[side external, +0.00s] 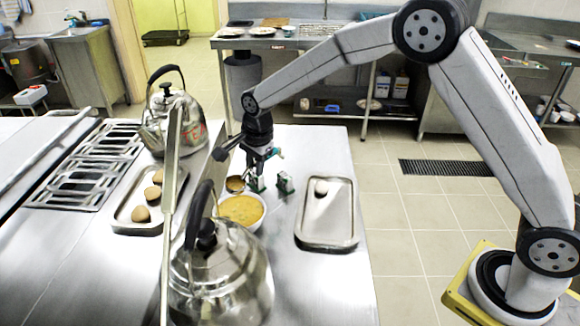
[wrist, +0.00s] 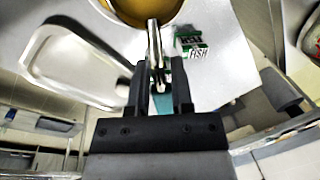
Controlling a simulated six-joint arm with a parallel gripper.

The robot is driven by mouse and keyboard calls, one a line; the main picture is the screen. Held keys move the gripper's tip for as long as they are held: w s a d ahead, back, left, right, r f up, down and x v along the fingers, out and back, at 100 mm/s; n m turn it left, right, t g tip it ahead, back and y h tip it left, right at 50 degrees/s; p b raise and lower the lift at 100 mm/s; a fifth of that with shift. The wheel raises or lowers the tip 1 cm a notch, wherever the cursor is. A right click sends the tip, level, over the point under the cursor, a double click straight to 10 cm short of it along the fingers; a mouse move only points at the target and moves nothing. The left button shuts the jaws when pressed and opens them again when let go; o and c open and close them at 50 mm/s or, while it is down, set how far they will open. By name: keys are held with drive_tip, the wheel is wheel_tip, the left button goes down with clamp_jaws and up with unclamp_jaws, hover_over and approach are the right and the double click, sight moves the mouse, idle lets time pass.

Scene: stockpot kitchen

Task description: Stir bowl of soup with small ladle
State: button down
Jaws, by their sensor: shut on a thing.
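A white bowl of yellow soup (side external: 241,210) stands on the steel counter behind the front kettle; part of it shows at the top of the wrist view (wrist: 128,8). My gripper (side external: 260,166) is just behind the bowl, low over the counter. In the wrist view my gripper (wrist: 159,80) is shut on the small ladle (wrist: 153,38), whose metal shaft reaches over the bowl's rim. The ladle's round head (side external: 235,184) shows near the bowl's far rim in the side view. I cannot tell whether it touches the soup.
Small green boxes (side external: 285,184) stand close to my gripper; they also show in the wrist view (wrist: 190,44). A tray (side external: 326,239) with a white item lies to the right. A front kettle (side external: 222,280), rear kettle (side external: 178,135) and egg tray (side external: 133,226) are left.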

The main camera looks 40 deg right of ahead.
drive_tip(key=shift+s+d+f+t+y, duration=0.1)
drive_tip(key=shift+s+f+t+y, duration=0.35)
drive_tip(key=shift+t, duration=2.9)
drive_tip(key=shift+s+d+f+t+y, duration=0.15)
drive_tip(key=shift+s+t+y, duration=0.65)
drive_tip(key=shift+t, duration=2.5)
drive_tip(key=shift+s+d+f+t+y, duration=0.15)
drive_tip(key=shift+s+t+y, duration=0.45)
drive_tip(key=shift+t, duration=2.75)
drive_tip(key=shift+s, duration=0.2)
drive_tip(key=shift+r+g, duration=0.1)
drive_tip(key=shift+g, duration=0.2)
